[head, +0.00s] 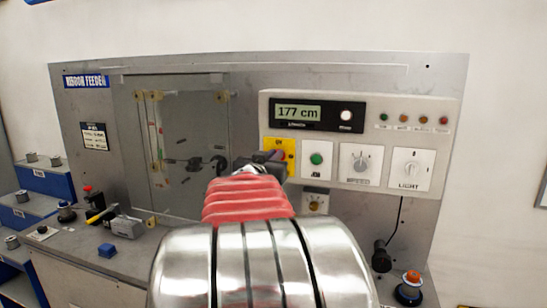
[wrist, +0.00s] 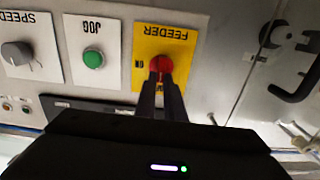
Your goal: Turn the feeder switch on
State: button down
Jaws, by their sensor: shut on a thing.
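The feeder switch is a red knob (wrist: 161,65) on a yellow plate (wrist: 185,40) marked FEEDER, which appears upside down in the wrist view. In the head view the yellow plate (head: 289,146) is at the left end of the control panel, partly covered by my arm. My gripper (wrist: 162,82) has its dark fingers together on the red knob; it also shows in the head view (head: 268,163). The fingers hide part of the knob, so I cannot tell which way it points.
A green JOG button (head: 316,160), a speed dial (head: 360,163) and a LIGHT switch (head: 410,168) sit to the right. A 177 cm display (head: 298,112) is above. A clear door (head: 180,150) is to the left. Small items stand on the ledge below.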

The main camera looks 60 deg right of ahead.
jog(key=shift+d+r+m, duration=0.1)
jog(key=shift+m, duration=0.2)
jog(key=shift+s+d+f+m, duration=0.1)
jog(key=shift+s+f+m, duration=0.2)
jog(key=shift+m, duration=2.6)
jog(key=shift+s+d+f+m, duration=0.1)
jog(key=shift+s+f+m, duration=0.2)
jog(key=shift+m, duration=2.6)
jog(key=shift+s+f+m, duration=0.25)
jog(key=shift+s+m, duration=0.05)
jog(key=shift+m, duration=2.6)
jog(key=shift+f, duration=0.1)
jog(key=c, duration=2.2)
grip_release()
jog(key=o, duration=0.4)
jog(key=shift+c, duration=0.2)
jog(key=shift+w, duration=0.1)
